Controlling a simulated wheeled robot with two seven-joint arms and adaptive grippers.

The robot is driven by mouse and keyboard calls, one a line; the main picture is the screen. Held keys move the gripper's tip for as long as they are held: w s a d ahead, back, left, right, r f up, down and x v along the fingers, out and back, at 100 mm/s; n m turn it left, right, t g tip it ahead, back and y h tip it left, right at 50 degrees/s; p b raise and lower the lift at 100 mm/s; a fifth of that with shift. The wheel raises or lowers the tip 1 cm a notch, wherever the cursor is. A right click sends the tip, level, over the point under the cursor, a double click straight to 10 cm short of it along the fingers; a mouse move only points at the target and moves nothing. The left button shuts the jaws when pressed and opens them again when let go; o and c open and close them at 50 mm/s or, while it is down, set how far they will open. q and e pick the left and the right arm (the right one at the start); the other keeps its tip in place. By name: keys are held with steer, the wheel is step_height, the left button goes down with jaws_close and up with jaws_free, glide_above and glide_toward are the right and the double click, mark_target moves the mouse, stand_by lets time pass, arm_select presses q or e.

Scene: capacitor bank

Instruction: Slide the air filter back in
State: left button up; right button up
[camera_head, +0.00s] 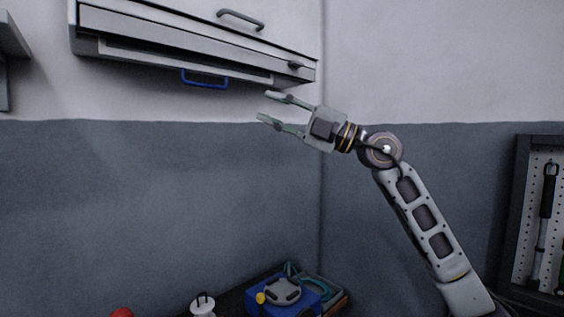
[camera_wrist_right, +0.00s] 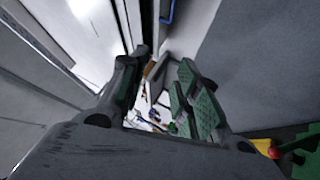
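A grey wall unit (camera_head: 200,25) shows at the top left in the head view, with a long, dark slot across its lower front. A blue handle (camera_head: 205,84) hangs below the slot; it seems to belong to the air filter, whose body I cannot make out clearly. A blue piece at the top of the right wrist view (camera_wrist_right: 168,10) looks like the same handle. My right gripper (camera_head: 265,105) is open and empty, right of and slightly below the blue handle, apart from it. Its two fingers also show in the wrist view (camera_wrist_right: 160,90). My left gripper is not in view.
A grey pull handle (camera_head: 240,19) and a small dark latch (camera_head: 295,65) sit on the unit. Below, a bench holds a blue box (camera_head: 285,297) and a white plug-like object (camera_head: 203,305). A tool board (camera_head: 545,210) stands at right. The wall under the unit is clear.

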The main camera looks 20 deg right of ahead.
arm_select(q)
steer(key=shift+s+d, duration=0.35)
arm_select(e)
steer(key=w+d+f+m+t+h, duration=0.1)
steer(key=w+f+m+t+h, duration=0.1)
steer(key=f+m+t, duration=0.7)
steer(key=shift+w+d+f+m, duration=0.25)
steer(key=shift+w+f+m, duration=0.45)
steer(key=shift+f+m, duration=0.3)
steer(key=shift+c, duration=0.4)
